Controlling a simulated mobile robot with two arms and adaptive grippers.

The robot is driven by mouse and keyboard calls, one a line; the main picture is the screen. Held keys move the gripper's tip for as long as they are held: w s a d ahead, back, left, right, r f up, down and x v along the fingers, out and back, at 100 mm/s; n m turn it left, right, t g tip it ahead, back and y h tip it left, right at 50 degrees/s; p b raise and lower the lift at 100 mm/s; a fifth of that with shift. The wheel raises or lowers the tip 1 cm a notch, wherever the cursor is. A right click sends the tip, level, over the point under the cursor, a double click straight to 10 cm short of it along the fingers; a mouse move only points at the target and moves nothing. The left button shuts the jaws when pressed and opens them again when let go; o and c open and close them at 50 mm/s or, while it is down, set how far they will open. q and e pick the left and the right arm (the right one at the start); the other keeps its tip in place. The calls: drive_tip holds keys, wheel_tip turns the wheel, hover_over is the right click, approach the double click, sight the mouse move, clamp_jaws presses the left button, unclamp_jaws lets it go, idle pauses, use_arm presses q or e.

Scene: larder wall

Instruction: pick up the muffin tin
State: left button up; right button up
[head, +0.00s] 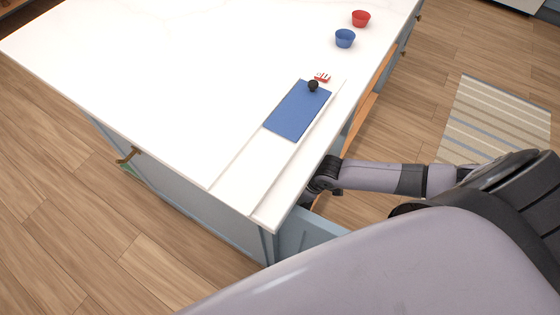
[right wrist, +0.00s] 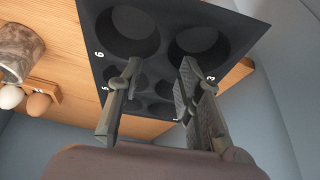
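The muffin tin (right wrist: 160,45) is dark grey with several round cups and small white numbers by them. It fills the upper middle of the right wrist view and lies on a wooden surface. My right gripper (right wrist: 160,68) is open, with its two fingers apart in front of the tin's cups. Nothing is held between them, and I cannot tell whether they touch the tin. In the head view my right arm reaches to the counter's edge, where the gripper and the tin are hidden. My left gripper is not in view.
An open drawer (head: 307,235) juts out below the white counter (head: 150,75). A brown egg (right wrist: 38,105), a white egg (right wrist: 10,97) and a stone-look cup (right wrist: 18,50) are left of the tin. A blue board (head: 297,112), blue bowl (head: 345,39) and red bowl (head: 361,19) are on top.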

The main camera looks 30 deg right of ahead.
drive_tip(key=s+d, duration=0.5)
drive_tip(key=s, duration=0.1)
idle(0.5)
